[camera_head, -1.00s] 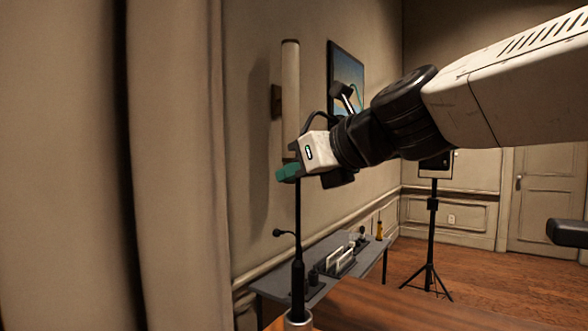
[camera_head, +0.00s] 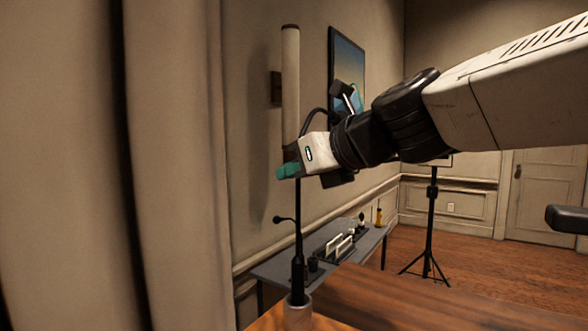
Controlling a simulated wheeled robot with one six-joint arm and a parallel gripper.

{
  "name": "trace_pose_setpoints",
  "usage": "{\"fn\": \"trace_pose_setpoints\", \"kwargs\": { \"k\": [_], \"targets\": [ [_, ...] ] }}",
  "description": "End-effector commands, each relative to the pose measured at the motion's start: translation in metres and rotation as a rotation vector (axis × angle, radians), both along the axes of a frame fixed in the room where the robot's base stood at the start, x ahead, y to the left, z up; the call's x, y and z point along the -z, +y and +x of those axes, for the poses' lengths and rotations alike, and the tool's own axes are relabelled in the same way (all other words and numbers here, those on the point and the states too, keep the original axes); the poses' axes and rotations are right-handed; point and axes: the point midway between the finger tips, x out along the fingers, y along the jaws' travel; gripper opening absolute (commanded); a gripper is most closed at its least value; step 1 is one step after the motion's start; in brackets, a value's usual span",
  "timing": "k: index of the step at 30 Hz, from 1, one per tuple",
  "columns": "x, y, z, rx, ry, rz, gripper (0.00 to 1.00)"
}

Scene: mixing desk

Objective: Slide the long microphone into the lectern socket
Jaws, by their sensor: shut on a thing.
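My gripper (camera_head: 288,171), with green fingertips, is shut on the upper end of the long microphone (camera_head: 298,215). The microphone is a thin black stem, close to upright, with a thicker black lower part. Its top is hidden at the fingers. Its lower end meets the grey, ring-like lectern socket (camera_head: 298,316) at the bottom of the view. The lower end appears to be in the socket mouth, but how deep is hidden. The socket stands on the wooden lectern top (camera_head: 268,321).
A pale upright cylinder (camera_head: 290,80) on the wall rises behind my gripper. A grey side table (camera_head: 275,271) with several small items stands beyond the lectern. A black tripod stand (camera_head: 431,225) is at the right; a curtain (camera_head: 175,170) fills the left.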

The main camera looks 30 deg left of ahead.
Motion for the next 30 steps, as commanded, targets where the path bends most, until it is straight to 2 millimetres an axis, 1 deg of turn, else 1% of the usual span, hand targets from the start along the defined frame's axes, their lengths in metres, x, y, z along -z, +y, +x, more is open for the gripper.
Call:
{"fn": "trace_pose_setpoints", "kwargs": {
  "k": [19, 21, 22, 30],
  "targets": [
    [0.015, 0.000, 0.000, 0.000, 0.000, 0.001, 0.00],
    [0.015, 0.000, 0.000, 0.000, -0.001, 0.001, 0.23],
    [0.015, 0.000, 0.000, 0.000, -0.001, 0.001, 0.32],
    [0.015, 0.000, 0.000, -0.001, 0.000, 0.000, 0.32]
  ]
}}
